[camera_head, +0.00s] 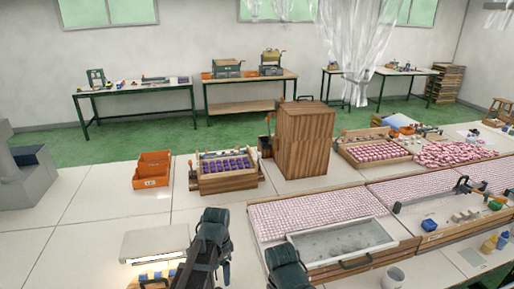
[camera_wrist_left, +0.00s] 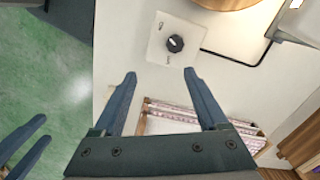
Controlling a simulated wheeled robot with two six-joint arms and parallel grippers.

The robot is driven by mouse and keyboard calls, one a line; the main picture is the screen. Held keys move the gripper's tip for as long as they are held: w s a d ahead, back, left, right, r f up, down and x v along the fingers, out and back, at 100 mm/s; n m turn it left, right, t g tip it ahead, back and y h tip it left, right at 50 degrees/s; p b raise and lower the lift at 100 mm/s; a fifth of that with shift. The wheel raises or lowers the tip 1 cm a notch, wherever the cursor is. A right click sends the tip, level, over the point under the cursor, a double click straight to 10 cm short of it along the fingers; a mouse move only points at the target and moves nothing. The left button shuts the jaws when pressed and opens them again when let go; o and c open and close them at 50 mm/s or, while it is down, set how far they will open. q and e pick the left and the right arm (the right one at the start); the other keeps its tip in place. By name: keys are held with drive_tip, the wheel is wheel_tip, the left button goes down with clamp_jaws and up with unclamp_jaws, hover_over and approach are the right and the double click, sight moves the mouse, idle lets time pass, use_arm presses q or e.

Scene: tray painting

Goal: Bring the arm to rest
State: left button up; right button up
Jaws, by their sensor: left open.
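My left gripper (camera_head: 208,262) shows dark at the bottom middle of the head view, beside the grey panel at the lower left. In the left wrist view, its two blue fingers (camera_wrist_left: 159,75) are spread apart with nothing between them. Another pair of blue fingers (camera_wrist_left: 44,129), apparently my right gripper, stands at the lower left of that view with a gap between them. In the head view, a dark link of mine shows at the bottom, in front of the framed grey tray (camera_head: 345,240); no right fingertips can be made out there.
The grey panel (camera_head: 155,243) lies at lower left. A wooden cabinet (camera_head: 303,140), an orange bin (camera_head: 152,170) and a crate of purple pieces (camera_head: 225,183) stand farther back. Pink-filled trays (camera_head: 315,212) cover the right. A white plate with a knob (camera_wrist_left: 160,48) shows in the wrist view.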

use_arm(q)
drive_tip(key=s+d+n+y, duration=0.1)
drive_tip(key=s+d+n, duration=0.5)
drive_tip(key=s, duration=0.6)
drive_tip(key=shift+s+d+n, duration=0.25)
drive_tip(key=shift+d+n, duration=0.15)
drive_tip(key=shift+d, duration=0.55)
